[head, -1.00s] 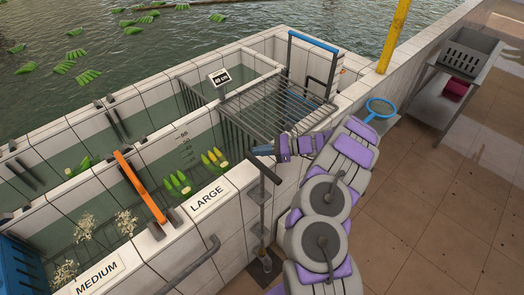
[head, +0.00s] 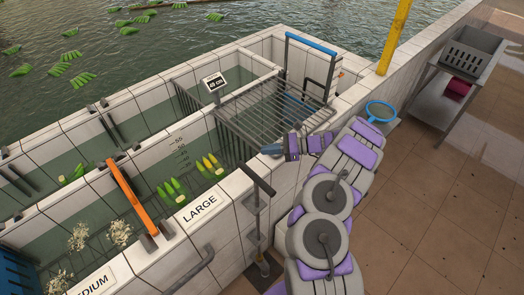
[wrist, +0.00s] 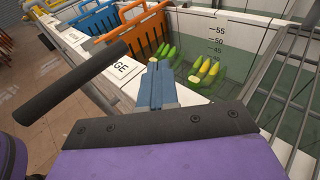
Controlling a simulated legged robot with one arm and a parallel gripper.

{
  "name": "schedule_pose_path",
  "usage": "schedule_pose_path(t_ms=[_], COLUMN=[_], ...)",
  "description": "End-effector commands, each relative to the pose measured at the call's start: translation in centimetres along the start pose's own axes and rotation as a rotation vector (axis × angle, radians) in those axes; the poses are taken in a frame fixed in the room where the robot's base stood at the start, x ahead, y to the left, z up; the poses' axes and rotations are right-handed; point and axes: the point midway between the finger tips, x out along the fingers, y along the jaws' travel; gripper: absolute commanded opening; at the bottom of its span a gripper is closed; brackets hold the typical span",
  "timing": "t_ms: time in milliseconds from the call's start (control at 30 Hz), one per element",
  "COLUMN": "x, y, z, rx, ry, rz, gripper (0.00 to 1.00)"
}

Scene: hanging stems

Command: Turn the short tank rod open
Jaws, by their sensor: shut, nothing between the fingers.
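A short rod (head: 260,222) with a dark T-shaped handle (head: 257,178) stands upright against the tank's outer wall, beside the LARGE label. Its foot reaches a bracket near the floor. In the wrist view the dark handle (wrist: 75,95) lies slanted at the left. My gripper (head: 268,149) has blue fingers, shut and empty, above the tank rim and just beyond the handle, apart from it. In the wrist view the shut fingers (wrist: 157,68) point toward the tank, to the right of the handle.
An orange divider (head: 130,195) and green and yellow bananas (head: 210,166) are farther left. A blue hoop (head: 380,112) is at the right.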

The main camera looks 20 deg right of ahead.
Motion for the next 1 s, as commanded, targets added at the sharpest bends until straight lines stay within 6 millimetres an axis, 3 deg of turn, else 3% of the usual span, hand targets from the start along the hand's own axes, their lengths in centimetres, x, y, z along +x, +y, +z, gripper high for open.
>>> schedule_pose_path(t_ms=[267,633,1000], x=[-1.1,-5.8,-5.5], y=[-1.8,-5.1,-5.5], z=[0.7,0.2,0.9], rx=[-0.006,0.0,-0.004], ry=[0.01,-0.001,0.005], rz=[0.003,0.0,0.006], gripper=[0.0,0.0,0.0])
